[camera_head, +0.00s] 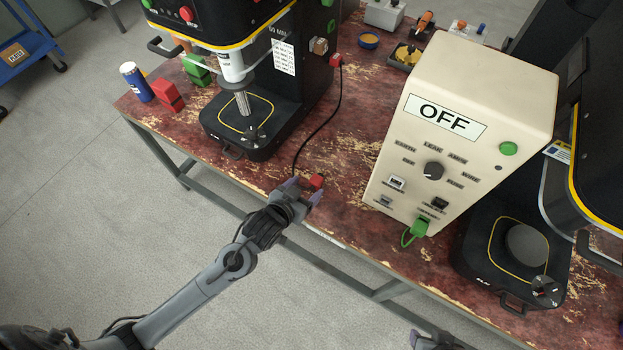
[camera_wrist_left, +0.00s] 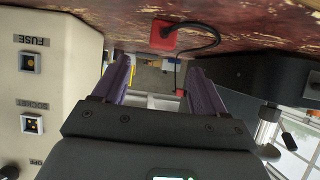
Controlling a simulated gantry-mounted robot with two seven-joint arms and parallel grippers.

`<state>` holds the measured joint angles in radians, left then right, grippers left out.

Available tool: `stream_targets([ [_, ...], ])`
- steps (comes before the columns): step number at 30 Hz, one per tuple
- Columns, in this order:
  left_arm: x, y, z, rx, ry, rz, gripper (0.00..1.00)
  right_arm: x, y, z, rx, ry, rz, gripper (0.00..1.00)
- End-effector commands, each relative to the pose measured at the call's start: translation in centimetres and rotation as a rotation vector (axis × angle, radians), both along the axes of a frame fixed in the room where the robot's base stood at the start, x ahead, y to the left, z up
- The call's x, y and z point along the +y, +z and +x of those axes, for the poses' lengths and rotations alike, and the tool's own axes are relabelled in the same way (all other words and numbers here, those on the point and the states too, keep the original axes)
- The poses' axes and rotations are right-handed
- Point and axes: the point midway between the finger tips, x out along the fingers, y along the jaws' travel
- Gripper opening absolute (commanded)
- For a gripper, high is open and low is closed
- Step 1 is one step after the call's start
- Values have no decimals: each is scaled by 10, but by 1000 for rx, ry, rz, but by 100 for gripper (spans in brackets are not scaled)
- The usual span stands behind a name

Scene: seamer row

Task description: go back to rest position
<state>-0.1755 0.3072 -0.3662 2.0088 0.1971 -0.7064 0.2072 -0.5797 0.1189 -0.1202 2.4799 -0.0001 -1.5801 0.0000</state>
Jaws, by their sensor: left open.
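My left gripper (camera_head: 304,190) is open at the front edge of the worn red table (camera_head: 335,222). Its two purple fingers stand apart, and nothing shows between them in the left wrist view (camera_wrist_left: 160,75). A red plug (camera_head: 317,181) on a black cable lies on the table just beyond the fingertips. It also shows in the left wrist view (camera_wrist_left: 164,38), apart from the fingers. Part of my right gripper (camera_head: 432,341) shows at the bottom edge of the head view. It is cut off, so its jaws cannot be judged.
A cream box marked OFF (camera_head: 459,120) stands right of my left gripper, with a green plug (camera_head: 420,228) low on its front. A black seamer (camera_head: 257,140) stands behind, another machine (camera_head: 480,262) at the right. Open floor (camera_head: 130,240) lies in front of the table.

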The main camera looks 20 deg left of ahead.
Motion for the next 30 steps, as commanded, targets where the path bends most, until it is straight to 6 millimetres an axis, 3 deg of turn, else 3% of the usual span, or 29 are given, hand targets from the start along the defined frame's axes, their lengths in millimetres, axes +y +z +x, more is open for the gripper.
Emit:
stream_targets([
  [6,3,10,-18,1,1,1,72,1,6,0,0,-2,4,43],
  [22,2,6,-27,16,1,-2,72,0,8,0,0,0,0,43],
  [26,3,-7,-48,65,23,-27,72,-1,13,0,0,2,-4,43],
  [30,8,0,-88,158,66,-76,72,-1,22,0,0,4,-5,43],
])
